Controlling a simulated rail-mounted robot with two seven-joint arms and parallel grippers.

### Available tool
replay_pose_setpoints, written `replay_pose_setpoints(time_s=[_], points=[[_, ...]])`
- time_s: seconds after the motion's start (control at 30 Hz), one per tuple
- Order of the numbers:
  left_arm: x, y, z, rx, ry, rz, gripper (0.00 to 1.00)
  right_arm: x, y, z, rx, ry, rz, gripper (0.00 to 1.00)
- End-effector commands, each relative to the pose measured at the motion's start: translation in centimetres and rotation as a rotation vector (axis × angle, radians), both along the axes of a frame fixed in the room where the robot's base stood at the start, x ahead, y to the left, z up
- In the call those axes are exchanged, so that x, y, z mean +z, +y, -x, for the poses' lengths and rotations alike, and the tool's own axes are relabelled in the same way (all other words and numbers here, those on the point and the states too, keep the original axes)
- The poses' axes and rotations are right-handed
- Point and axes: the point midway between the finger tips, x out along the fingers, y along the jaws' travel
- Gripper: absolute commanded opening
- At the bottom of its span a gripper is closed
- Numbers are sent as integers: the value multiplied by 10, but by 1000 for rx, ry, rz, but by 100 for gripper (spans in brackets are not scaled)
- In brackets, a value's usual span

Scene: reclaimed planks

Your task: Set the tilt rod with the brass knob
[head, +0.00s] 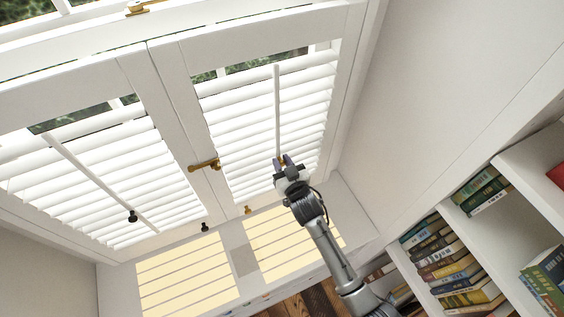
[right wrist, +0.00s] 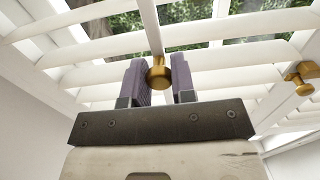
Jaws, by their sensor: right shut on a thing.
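The white tilt rod (head: 277,110) runs down the front of the louvres on the right shutter panel (head: 185,90). Its brass knob (right wrist: 158,74) sits between the purple-grey fingers of my right gripper (head: 283,160), at the rod's lower part. In the right wrist view, the rod (right wrist: 150,25) rises from the knob between the two fingers. My right gripper is shut on the knob, and the fingers hide part of it in the head view. The slats behind it stand slightly apart. My left gripper is not in view.
The left panel has its own tilt rod (head: 95,180) with a black knob (head: 132,216). A brass latch (head: 205,165) is on the middle stiles. Another black knob (head: 205,227) and a small brass knob (head: 247,210) are lower down. A white bookcase (head: 480,235) stands at the right.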

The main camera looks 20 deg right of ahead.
Motion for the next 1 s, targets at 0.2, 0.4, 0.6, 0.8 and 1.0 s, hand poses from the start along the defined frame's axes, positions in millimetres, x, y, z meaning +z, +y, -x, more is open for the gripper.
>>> replay_pose_setpoints(time_s=[0.2, 0.4, 0.6, 0.8, 1.0], points=[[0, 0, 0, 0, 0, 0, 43, 0, 0, 0, 0, 0, 0, 0], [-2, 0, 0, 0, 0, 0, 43, -4, 0, 0, 0, 1, 0, 0], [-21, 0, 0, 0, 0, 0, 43, -36, 0, 0, 0, 2, -1, 0], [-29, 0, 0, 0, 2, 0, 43, -55, 0, 0, -1, 1, 0, 0], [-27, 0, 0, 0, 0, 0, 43, -56, 0, 1, -1, 7, 0, 0]])
